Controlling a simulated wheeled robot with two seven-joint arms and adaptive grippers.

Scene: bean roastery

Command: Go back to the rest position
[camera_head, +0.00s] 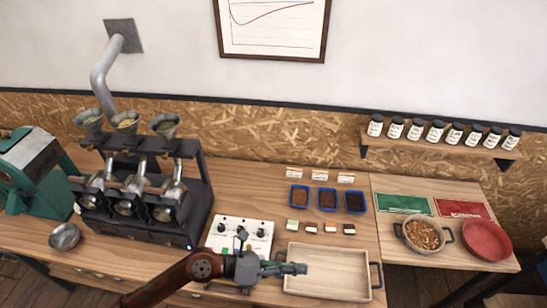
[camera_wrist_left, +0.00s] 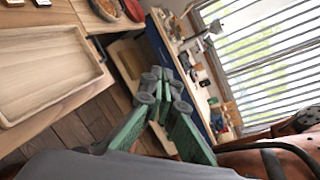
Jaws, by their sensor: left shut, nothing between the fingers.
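My left arm comes in from the bottom left in the head view. Its gripper (camera_head: 293,269) is shut and empty, just above the left edge of the wooden tray (camera_head: 330,292). In the left wrist view the gripper's green fingers (camera_wrist_left: 160,98) meet at their tips, with nothing between them. The tray (camera_wrist_left: 40,62) lies to the left of the fingers there and looks empty. My right gripper shows in neither view.
A control box (camera_head: 240,234) with knobs stands behind my left arm, and the black sample roaster (camera_head: 150,215) is further left. Blue bins (camera_head: 327,200) sit behind the tray.

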